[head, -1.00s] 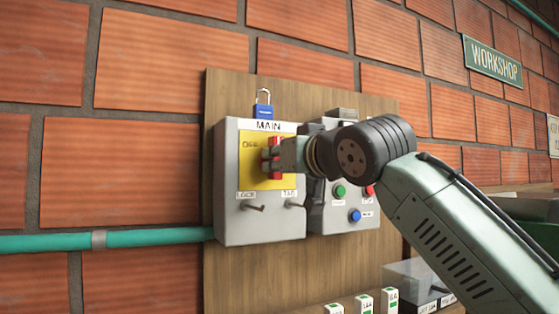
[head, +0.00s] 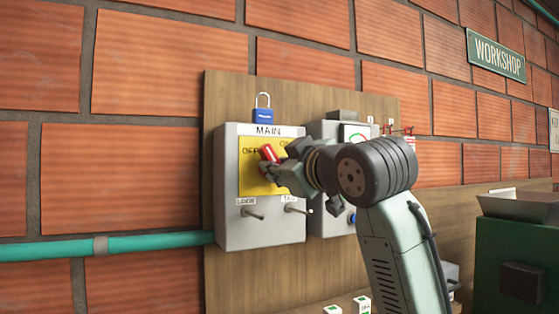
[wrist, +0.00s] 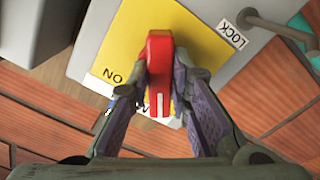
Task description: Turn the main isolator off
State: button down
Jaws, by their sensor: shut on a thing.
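The main isolator is a grey box (head: 230,222) marked MAIN, with a yellow plate (head: 249,182) and a red handle (head: 268,154). In the head view the handle is tilted, its upper end leaning left toward the OFF lettering. My gripper (head: 277,168) is at the front of the plate, shut on the red handle. In the wrist view the handle (wrist: 159,70) lies between the two fingers of my gripper (wrist: 162,95), with a white mark near its end. The ON lettering shows beside the left finger. My gripper hides part of the plate.
A blue padlock (head: 263,110) stands on top of the box. Two pegs stick out below the plate, at LOCK (head: 253,214) and TAG. A second grey control box (head: 328,225) stands close on the right, partly behind my arm. A teal pipe (head: 150,242) runs in from the left.

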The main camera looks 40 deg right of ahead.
jog(key=n+p, duration=0.2)
jog(key=n, duration=0.9)
dwell(0.6)
jog(key=c, duration=1.5)
grip_release()
jog(key=v, duration=1.2)
